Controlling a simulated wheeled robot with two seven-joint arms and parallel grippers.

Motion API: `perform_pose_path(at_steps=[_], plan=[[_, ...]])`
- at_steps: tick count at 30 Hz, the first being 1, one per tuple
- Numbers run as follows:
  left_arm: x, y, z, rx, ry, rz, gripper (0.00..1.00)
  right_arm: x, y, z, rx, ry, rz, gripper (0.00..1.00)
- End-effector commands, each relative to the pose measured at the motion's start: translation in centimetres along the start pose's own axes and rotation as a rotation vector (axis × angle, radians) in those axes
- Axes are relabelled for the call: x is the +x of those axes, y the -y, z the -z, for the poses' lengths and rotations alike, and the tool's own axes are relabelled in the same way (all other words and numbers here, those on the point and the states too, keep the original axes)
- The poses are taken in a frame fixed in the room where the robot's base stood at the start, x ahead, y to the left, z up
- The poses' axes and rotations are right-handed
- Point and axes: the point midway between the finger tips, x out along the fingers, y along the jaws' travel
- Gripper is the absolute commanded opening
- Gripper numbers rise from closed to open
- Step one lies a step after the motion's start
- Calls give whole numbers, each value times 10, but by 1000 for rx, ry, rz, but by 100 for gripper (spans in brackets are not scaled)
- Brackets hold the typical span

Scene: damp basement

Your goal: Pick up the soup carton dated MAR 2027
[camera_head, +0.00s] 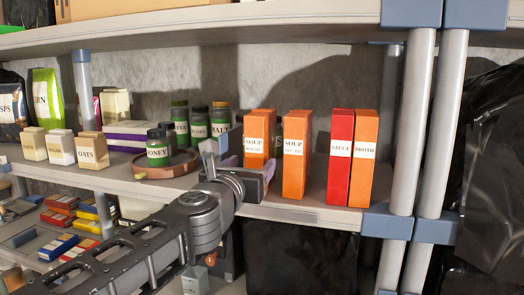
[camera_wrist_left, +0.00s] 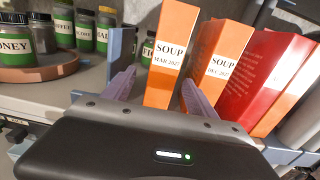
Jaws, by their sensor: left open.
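The orange soup carton dated MAR 2027 (camera_wrist_left: 172,40) stands upright on the shelf; in the head view it is the left soup carton (camera_head: 258,125). A second orange soup carton, dated DEC 2027 (camera_wrist_left: 222,47), stands just right of it, also seen in the head view (camera_head: 296,170). My left gripper (camera_head: 246,166) is open, low at the front of the MAR 2027 carton. In the left wrist view its two purplish fingers (camera_wrist_left: 160,78) lie on either side of that carton, with no clear contact. The carton's foot is hidden by the gripper body. My right gripper is out of view.
A red sauce carton (camera_head: 338,165) and an orange broth carton (camera_head: 364,170) stand further right, before the shelf posts (camera_head: 412,120). Left are a honey jar (camera_head: 158,154) on a round brown tray (camera_head: 143,173) and several spice jars. An upper shelf (camera_head: 250,20) hangs overhead.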

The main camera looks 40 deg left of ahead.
Motion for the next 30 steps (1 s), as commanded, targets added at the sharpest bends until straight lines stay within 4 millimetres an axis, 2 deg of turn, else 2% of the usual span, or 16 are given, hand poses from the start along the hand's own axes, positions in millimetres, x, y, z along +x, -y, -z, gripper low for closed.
perform_pose_path(at_steps=[8, 20, 30], plan=[[24, 0, 1, 1, -1, 0, 66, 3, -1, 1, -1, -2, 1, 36], [32, 1, 0, 2, -2, 0, 66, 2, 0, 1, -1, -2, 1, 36], [75, 3, -1, 3, -1, 0, 66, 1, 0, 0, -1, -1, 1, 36]])
